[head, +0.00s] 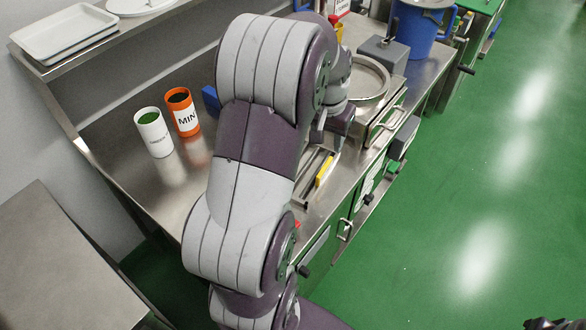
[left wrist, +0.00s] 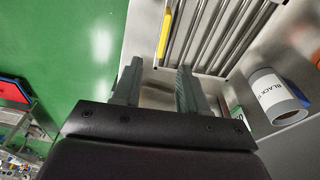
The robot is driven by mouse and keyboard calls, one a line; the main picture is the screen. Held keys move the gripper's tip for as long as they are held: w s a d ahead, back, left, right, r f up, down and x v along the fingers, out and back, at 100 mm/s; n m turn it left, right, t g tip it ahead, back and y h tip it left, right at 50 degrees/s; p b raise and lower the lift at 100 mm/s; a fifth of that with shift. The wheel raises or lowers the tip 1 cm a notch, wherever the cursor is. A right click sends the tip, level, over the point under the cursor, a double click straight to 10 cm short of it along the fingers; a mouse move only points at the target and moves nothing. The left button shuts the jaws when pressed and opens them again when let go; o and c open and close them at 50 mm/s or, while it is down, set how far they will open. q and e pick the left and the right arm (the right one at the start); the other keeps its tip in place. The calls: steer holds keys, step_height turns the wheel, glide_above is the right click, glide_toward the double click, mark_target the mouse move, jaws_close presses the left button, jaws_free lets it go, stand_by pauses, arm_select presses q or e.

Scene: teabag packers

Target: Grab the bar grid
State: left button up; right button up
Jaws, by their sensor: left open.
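The bar grid (left wrist: 215,35) is a set of parallel metal bars with a yellow part (left wrist: 165,34) along its left side in the left wrist view. It lies on the steel counter. In the head view the bar grid (head: 314,178) is mostly hidden behind my left arm, with the yellow part showing. My left gripper (left wrist: 158,76) is open and empty, its two fingers pointing at the near end of the grid, apart from the bars. A dark shape (head: 553,323) at the lower right corner of the head view may be my right gripper; its jaws cannot be made out.
A white-and-green can (head: 154,135) and an orange can (head: 184,115) stand on the counter left of my arm. A labelled cylinder (left wrist: 275,96) is right of the grid in the wrist view. A round metal pan (head: 368,80) and blue pot (head: 418,30) stand farther back.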

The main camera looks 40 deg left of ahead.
mark_target(325, 166)
arm_select(q)
steer(key=f, duration=0.8)
steer(key=w+f, duration=0.1)
steer(key=f, duration=0.2)
steer(key=shift+a+f, duration=0.4)
steer(key=shift+r, duration=0.1)
jaws_close()
